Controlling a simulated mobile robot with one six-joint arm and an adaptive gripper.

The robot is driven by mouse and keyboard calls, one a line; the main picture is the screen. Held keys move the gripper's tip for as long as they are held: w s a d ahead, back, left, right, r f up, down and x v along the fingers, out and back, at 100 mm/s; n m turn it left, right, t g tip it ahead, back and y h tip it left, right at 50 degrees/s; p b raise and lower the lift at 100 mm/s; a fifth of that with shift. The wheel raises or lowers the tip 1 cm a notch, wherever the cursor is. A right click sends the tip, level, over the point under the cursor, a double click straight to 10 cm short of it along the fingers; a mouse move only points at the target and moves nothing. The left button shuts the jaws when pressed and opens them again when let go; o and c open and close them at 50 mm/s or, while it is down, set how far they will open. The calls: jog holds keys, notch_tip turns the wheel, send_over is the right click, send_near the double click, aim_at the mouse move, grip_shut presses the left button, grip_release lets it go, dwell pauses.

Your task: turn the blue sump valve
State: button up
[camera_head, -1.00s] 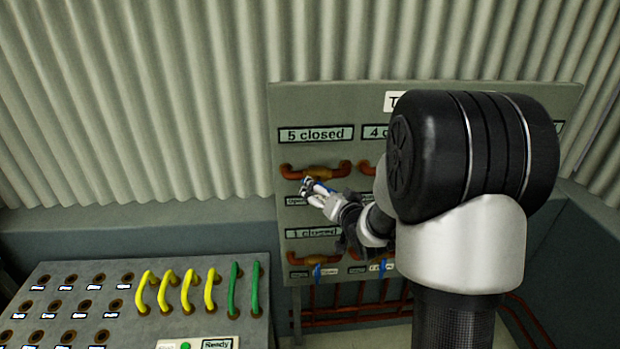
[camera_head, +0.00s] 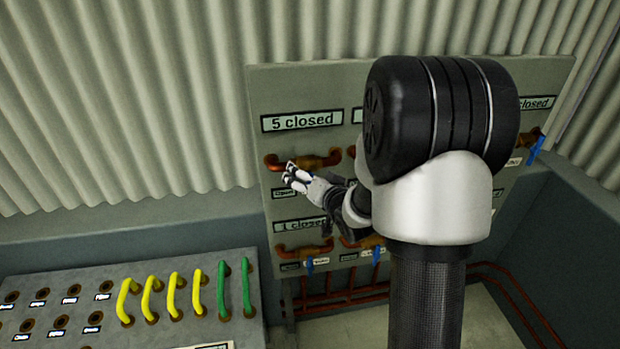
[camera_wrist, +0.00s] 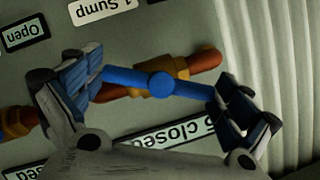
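The blue sump valve handle (camera_wrist: 160,84) is a flat bar with a round hub on a brass and copper pipe fitting. In the wrist view it lies across the picture, slightly tilted. My gripper (camera_wrist: 160,90) is open, with its blue-padded fingers at either end of the bar. Contact cannot be told. In the head view my gripper (camera_head: 292,175) is in front of the pipe fitting (camera_head: 305,162) below the "5 closed" label (camera_head: 302,121). It mostly hides the handle there. In the wrist view the "5 closed" label (camera_wrist: 172,133) appears upside down, below the handle.
The grey panel (camera_head: 262,90) carries other valves, including one with a blue handle (camera_head: 536,149) at the right and lower ones under "1 closed". My arm hides its middle. A console with yellow cables (camera_head: 172,293) and green cables stands at the lower left.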

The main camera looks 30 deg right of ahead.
jog(key=c, duration=0.6)
jog(key=shift+b, duration=0.45)
jog(key=n+h+b, duration=0.1)
jog(key=n+b, duration=0.1)
jog(key=b, duration=0.2)
jog(key=shift+f+n+g+b, duration=0.15)
jog(key=shift+n+g+b, duration=0.15)
jog(key=shift+g, duration=0.1)
jog(key=n+h+b, duration=0.1)
jog(key=b, duration=0.2)
jog(key=shift+h, duration=0.3)
jog(key=shift+r+n, duration=0.2)
jog(key=shift+n, duration=0.1)
jog(key=o, duration=0.8)
jog(key=shift+w, duration=0.1)
